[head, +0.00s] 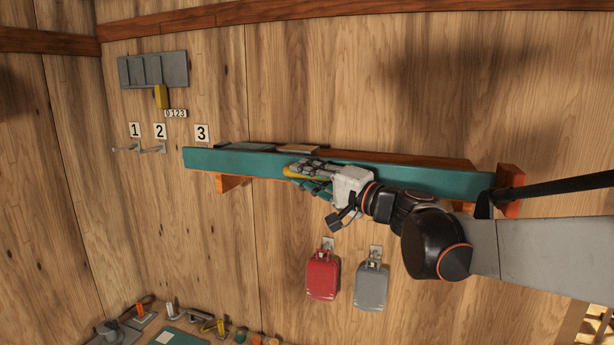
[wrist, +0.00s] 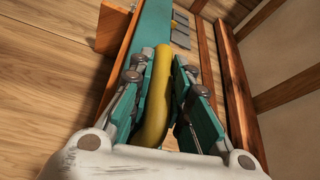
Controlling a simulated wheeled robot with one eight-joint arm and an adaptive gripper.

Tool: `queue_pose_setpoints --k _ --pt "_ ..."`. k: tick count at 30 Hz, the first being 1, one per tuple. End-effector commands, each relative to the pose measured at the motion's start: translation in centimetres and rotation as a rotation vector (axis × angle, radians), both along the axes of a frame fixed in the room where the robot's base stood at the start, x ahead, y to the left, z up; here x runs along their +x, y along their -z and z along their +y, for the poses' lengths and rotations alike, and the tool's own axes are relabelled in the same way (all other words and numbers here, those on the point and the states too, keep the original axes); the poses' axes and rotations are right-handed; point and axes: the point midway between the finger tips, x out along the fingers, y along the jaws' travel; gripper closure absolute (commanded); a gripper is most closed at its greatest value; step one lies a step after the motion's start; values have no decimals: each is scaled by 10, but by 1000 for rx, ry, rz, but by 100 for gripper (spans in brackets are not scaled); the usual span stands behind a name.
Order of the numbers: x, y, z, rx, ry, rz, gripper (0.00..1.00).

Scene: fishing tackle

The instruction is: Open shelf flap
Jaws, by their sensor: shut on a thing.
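The shelf flap (head: 240,162) is a long teal board along the front of the wooden wall shelf. It also shows in the wrist view (wrist: 155,25). A curved yellow handle (head: 293,171) is on the flap. In the wrist view the yellow handle (wrist: 157,95) runs between the teal finger pads. My gripper (head: 308,178) is shut on the handle at the middle of the flap. The flap stands along the shelf's front edge; part of it is hidden behind my gripper and arm.
Red (head: 322,274) and grey (head: 371,285) cases hang below the shelf. Hooks (head: 152,149) under number plates are on the wall at left, below a grey panel (head: 153,70) with a yellow tab. A bench with several small items (head: 185,330) is at lower left.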

Motion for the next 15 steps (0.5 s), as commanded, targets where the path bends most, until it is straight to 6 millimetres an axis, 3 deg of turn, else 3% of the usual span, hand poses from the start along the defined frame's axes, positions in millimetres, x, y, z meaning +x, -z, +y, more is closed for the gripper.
queue_pose_setpoints --k 15 --pt "-11 30 4 -135 0 -374 100"
